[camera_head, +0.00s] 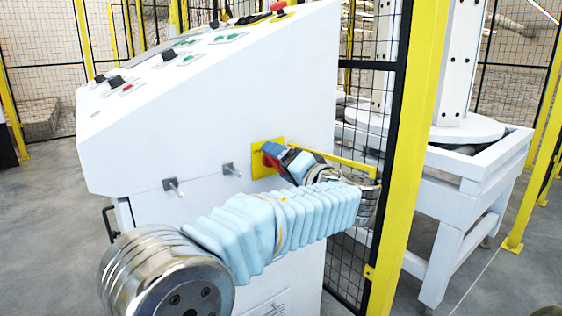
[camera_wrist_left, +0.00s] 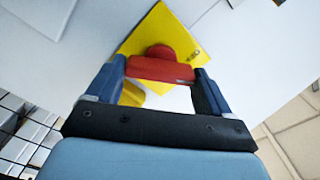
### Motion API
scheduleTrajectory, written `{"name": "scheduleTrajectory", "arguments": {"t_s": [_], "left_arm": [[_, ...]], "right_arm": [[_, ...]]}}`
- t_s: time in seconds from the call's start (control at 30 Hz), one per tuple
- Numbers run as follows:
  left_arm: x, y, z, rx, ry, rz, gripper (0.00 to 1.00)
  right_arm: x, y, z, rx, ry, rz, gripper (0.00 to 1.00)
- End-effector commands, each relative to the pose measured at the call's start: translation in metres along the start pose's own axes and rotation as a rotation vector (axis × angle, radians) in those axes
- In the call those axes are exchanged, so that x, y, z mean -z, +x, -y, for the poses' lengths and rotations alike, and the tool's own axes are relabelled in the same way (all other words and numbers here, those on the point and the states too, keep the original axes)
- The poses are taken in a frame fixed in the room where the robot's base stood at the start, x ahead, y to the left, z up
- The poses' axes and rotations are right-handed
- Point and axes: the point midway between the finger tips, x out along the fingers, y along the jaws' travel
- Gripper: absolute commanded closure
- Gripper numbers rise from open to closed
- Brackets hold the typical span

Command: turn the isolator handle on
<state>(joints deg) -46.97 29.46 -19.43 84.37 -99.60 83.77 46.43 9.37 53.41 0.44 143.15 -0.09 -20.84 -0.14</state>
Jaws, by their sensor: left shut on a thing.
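The red isolator handle (camera_wrist_left: 160,68) sits on a yellow plate (camera_wrist_left: 187,35) on the white cabinet's side. In the head view the handle (camera_head: 272,150) and the yellow plate (camera_head: 258,165) show partly, behind my gripper. My left gripper (camera_head: 284,160) reaches the handle from the right. In the left wrist view its two blue fingers (camera_wrist_left: 156,75) are at either end of the red bar, shut on it. The bar lies nearly level across that view. My right gripper is in neither view.
The white control cabinet (camera_head: 215,110) has buttons and knobs on its sloped top. Two short pegs (camera_head: 230,169) stick out of its side, left of the plate. A yellow post (camera_head: 405,170) and black mesh fence stand close on the right. A white machine frame (camera_head: 455,180) is beyond.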

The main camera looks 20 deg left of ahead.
Motion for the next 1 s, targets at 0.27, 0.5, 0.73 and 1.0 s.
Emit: {"name": "scheduleTrajectory", "arguments": {"t_s": [0.27,0.5,0.73,1.0], "left_arm": [[0.001,-0.001,-0.001,-0.002,0.256,-0.001,0.49],[0.001,-0.001,-0.002,-0.002,0.438,-0.002,0.49],[0.0,-0.001,-0.003,-0.002,0.55,-0.002,0.49],[-0.001,-0.001,-0.004,-0.002,0.607,-0.003,0.49]], "right_arm": [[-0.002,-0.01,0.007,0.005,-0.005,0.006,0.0],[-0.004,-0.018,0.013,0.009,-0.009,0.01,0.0],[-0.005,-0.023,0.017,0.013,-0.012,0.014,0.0],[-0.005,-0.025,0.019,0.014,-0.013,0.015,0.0]]}}
